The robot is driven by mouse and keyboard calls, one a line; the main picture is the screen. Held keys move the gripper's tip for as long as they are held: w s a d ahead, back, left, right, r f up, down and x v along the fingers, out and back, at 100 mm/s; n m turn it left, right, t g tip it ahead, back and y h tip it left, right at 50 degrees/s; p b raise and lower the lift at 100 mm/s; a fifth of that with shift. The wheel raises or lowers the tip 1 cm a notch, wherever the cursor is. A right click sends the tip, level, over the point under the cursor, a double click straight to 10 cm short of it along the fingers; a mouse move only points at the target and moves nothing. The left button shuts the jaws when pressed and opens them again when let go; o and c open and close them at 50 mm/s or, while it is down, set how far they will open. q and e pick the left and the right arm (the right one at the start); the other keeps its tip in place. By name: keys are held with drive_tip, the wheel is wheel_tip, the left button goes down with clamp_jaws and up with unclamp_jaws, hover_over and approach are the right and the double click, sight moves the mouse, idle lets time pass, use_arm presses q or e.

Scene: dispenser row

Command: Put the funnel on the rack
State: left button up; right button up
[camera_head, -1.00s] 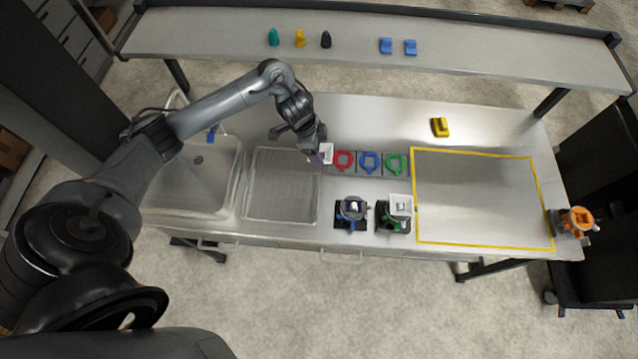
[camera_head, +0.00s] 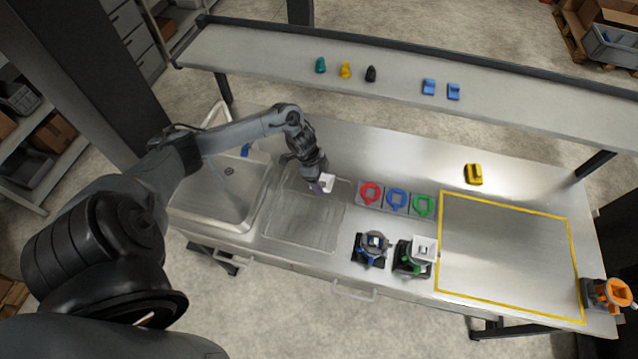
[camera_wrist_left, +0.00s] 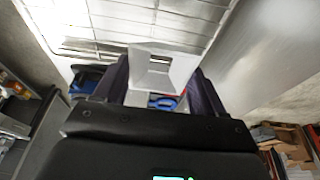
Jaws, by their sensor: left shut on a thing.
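My left gripper (camera_head: 320,185) is shut on the white funnel (camera_head: 328,183) and holds it above the far right part of the drying rack (camera_head: 300,236). The rack is a flat wire grid on the counter, right of the sink. In the left wrist view the square, hollow white funnel (camera_wrist_left: 163,68) sits between the dark fingers (camera_wrist_left: 160,95), with the wire rack (camera_wrist_left: 150,18) beyond it. A gap between funnel and rack cannot be judged exactly. Another white square-topped piece (camera_head: 424,247) stands on a green-marked dispenser (camera_head: 412,265). My right gripper is not in view.
Red (camera_head: 370,192), blue (camera_head: 397,199) and green (camera_head: 423,205) rings lie in holders right of the rack. A blue-marked dispenser (camera_head: 372,250) stands at the front. The sink (camera_head: 215,195) is left. The yellow-outlined area (camera_head: 508,250) is empty; an orange-topped dispenser (camera_head: 608,293) stands beyond it.

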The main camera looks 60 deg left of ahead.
use_arm(q)
drive_tip(key=shift+a+f, duration=0.25)
drive_tip(key=shift+a, duration=0.05)
wheel_tip(320, 180, down, 4)
drive_tip(key=shift+r, duration=0.2)
drive_tip(key=shift+f, duration=0.2)
drive_tip(key=shift+f, duration=0.1)
drive_tip(key=o, duration=1.1)
